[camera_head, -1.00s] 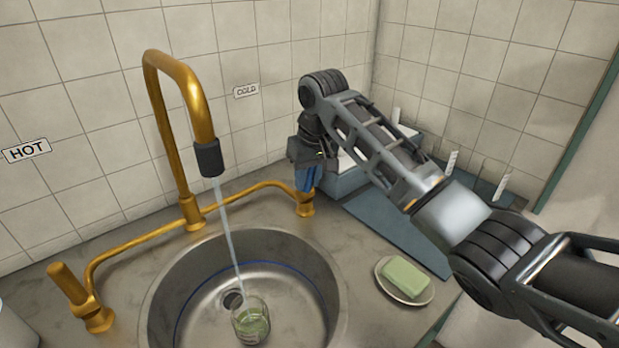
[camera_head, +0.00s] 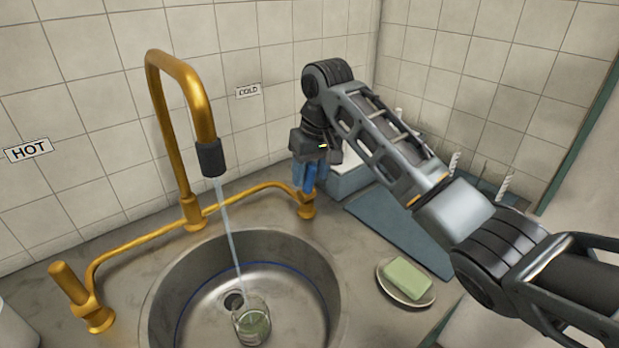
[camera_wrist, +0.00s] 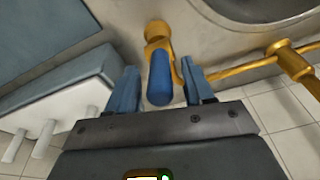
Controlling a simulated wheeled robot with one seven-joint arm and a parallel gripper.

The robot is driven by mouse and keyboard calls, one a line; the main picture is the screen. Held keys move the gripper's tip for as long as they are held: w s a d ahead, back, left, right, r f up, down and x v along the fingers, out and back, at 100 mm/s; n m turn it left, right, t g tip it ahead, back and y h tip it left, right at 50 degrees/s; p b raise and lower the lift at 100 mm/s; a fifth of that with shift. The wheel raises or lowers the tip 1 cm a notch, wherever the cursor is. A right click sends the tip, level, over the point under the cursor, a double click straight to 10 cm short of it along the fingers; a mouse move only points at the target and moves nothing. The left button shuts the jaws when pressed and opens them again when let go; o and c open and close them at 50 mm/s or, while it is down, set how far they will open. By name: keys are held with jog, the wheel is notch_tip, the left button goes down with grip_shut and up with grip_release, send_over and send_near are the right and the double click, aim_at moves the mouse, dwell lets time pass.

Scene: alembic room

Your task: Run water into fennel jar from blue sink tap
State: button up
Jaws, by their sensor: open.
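The brass tap (camera_head: 172,120) has a dark nozzle, and a stream of water (camera_head: 231,232) runs from it into the sink (camera_head: 330,290). A clear glass jar (camera_head: 251,322) with something green in it stands in the sink near the drain, where the stream comes down. The blue cold handle (camera_wrist: 160,78) on its brass valve stands between the two blue fingers of my gripper (camera_wrist: 158,88) in the wrist view. The fingers are open, with a gap on each side of the handle. In the head view my gripper (camera_head: 305,180) covers most of that handle.
A HOT label (camera_head: 28,150) and a COLD label (camera_head: 248,90) are on the tiled wall. The brass hot handle (camera_head: 68,282) is at the left. A green soap (camera_head: 407,278) lies on a dish right of the sink.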

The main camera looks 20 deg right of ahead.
jog(key=v, duration=0.5)
jog(key=shift+r, duration=0.35)
dwell(0.7)
